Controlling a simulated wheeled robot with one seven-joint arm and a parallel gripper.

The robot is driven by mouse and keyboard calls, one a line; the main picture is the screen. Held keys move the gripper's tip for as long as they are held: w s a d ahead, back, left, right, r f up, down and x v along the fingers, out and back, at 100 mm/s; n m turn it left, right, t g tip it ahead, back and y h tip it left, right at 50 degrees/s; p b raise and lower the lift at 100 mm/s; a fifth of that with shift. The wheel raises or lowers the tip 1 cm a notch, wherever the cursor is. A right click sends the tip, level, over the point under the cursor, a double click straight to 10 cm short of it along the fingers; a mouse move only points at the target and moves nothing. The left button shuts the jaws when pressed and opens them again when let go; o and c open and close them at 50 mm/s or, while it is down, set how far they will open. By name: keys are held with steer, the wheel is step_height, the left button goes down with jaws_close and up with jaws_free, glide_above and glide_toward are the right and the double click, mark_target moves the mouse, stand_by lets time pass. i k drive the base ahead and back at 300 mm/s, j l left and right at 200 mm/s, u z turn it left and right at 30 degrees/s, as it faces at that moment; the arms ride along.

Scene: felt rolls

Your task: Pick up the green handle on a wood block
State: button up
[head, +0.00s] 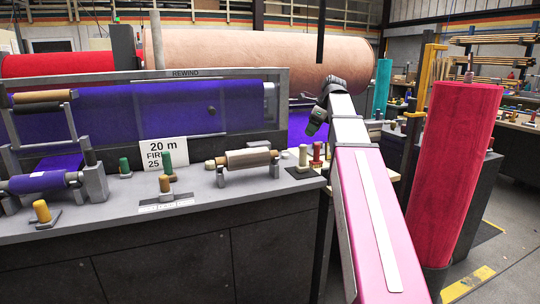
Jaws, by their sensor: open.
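A short dark green handle (124,166) stands upright on the grey bench, left of the white sign; its small base is too small to make out. A taller green handle (179,152) stands at the right edge of the sign, its lower part near other pieces. I cannot tell which of them is on a wood block. My gripper (317,112) is black and open, at the end of my pink and white arm. It is raised beyond the bench's right end, to the right of both green handles and apart from them. Nothing shows between its fingers.
The grey bench (120,210) holds a white sign (155,153), yellow handles (41,211), a horizontal beige roll (247,158) and a red handle (317,154). The rewind frame (185,74) stands behind. A tall red felt roll (455,170) is at right.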

mark_target(166, 158)
steer(key=u, duration=1.3)
